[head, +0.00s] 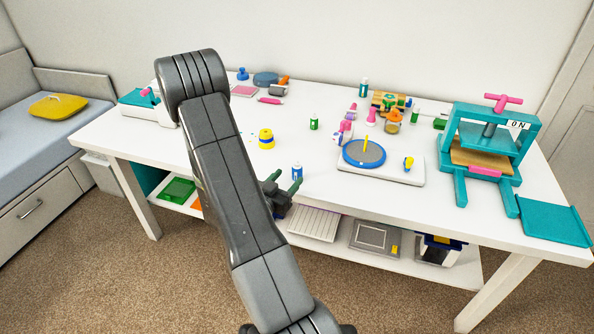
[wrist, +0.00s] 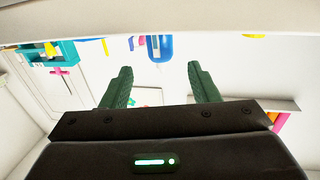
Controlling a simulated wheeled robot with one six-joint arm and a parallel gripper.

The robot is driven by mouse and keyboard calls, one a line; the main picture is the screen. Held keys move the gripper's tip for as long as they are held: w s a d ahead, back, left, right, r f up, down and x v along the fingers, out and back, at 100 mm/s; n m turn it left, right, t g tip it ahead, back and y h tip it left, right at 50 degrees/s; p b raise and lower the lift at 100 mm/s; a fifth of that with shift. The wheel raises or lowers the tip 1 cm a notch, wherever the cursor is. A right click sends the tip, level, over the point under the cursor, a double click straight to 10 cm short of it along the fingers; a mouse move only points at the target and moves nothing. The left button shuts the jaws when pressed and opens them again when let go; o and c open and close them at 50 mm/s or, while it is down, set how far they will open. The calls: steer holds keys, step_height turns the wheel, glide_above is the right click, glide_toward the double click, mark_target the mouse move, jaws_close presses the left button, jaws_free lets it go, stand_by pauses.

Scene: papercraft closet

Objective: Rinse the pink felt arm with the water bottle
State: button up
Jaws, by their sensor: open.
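A small blue and white bottle (head: 297,171), which may be the water bottle, stands upright near the table's front edge. My gripper (head: 283,181) is open and empty at that edge, with its green fingers pointing toward the bottle. In the wrist view, which is upside down, a blue shape (wrist: 160,47), apparently the same bottle, lies beyond and between the fingertips (wrist: 160,69). I cannot pick out the pink felt arm for sure. A pink stick-like piece (head: 270,100) lies near the back, and a pink and white object (head: 343,133) stands beside the round grey and blue disc (head: 364,153).
A teal press (head: 490,140) fills the right end of the table (head: 225,110). A lower shelf holds trays (head: 315,224). The front edge left of my arm is clear.

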mark_target(294, 170)
steer(key=shift+p+x, duration=0.7)
steer(key=shift+x, duration=2.7)
steer(key=shift+r, duration=0.15)
steer(key=c, duration=1)
